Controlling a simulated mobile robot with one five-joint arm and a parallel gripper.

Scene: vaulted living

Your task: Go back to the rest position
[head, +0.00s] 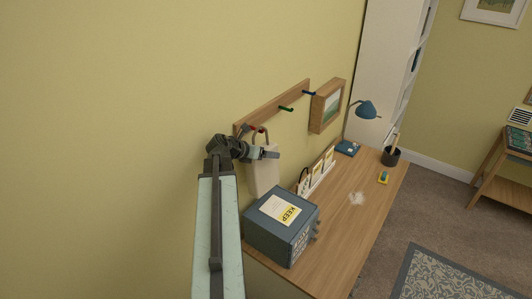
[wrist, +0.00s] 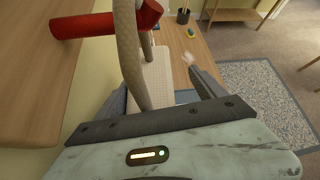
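My gripper (head: 272,154) is up by the wall rail, in front of a beige bag (head: 264,178). In the wrist view my gripper (wrist: 160,82) has its fingers spread, one on each side of the bag's looped handle (wrist: 130,52). The handle passes over a red peg (wrist: 105,22), and the bag hangs below it. I cannot tell whether a finger touches the handle.
The wooden rail (head: 272,107) also bears a green and a blue peg. A framed picture (head: 328,106) hangs beyond it. Below, the desk (head: 340,225) holds a dark blue box (head: 270,238), a card holder (head: 318,176), a blue lamp (head: 367,109) and a pen cup (head: 391,156).

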